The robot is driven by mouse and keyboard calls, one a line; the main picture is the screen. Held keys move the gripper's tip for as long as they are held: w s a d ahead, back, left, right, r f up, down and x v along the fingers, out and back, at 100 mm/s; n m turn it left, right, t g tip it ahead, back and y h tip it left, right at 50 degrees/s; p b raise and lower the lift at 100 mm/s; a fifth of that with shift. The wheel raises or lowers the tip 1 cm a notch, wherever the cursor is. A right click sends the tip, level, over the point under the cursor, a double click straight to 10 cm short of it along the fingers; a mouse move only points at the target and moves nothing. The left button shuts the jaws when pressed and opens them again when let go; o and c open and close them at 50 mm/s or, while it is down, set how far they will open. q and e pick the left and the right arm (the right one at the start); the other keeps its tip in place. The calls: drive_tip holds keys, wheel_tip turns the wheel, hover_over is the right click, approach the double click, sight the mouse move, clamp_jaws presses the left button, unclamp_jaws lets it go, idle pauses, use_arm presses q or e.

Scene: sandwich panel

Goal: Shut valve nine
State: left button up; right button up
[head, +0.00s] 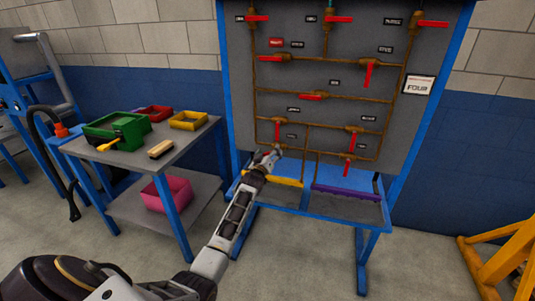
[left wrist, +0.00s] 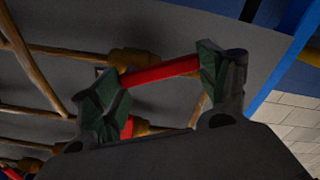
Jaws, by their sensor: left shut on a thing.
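The grey upright panel (head: 300,75) carries brown pipes and several valves with red lever handles. My left gripper (head: 271,156) is at the panel's lower left, at a valve on the lowest pipe. In the left wrist view, its fingers (left wrist: 160,76) are shut on a red valve handle (left wrist: 165,70), which spans between the two dark green pads. In the head view this handle is mostly hidden by the gripper. A red handle (head: 277,131) hangs down just above the gripper. The small black labels are too small to read, so I cannot tell which valve is nine. My right gripper is not in view.
A blue shelf with a yellow bin (head: 272,180) and a purple bin (head: 346,192) sits below the panel. A workbench (head: 150,137) with a green crate (head: 117,130) stands left. A yellow frame (head: 503,265) stands at lower right.

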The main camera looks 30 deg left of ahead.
use_arm(q)
drive_tip(key=shift+w+d+f+n+p, duration=0.1)
drive_tip(key=shift+d+f+n+p, duration=0.3)
drive_tip(key=shift+n, duration=1.75)
drive_tip(key=shift+w+d+f+n+p, duration=0.15)
drive_tip(key=shift+d+f+n, duration=0.3)
drive_tip(key=shift+n, duration=1.65)
drive_tip(key=shift+d+f+n+p, duration=0.35)
drive_tip(key=shift+f+n, duration=0.1)
drive_tip(key=shift+n, duration=1.7)
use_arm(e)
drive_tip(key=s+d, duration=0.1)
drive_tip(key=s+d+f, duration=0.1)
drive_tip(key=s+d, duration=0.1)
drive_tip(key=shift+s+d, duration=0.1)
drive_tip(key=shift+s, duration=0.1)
use_arm(q)
drive_tip(key=o, duration=1.5)
drive_tip(key=shift+c, duration=0.2)
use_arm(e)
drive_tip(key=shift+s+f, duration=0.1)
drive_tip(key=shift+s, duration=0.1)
use_arm(q)
drive_tip(key=shift+s, duration=0.15)
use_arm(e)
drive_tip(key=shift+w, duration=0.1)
use_arm(q)
drive_tip(key=v, duration=0.7)
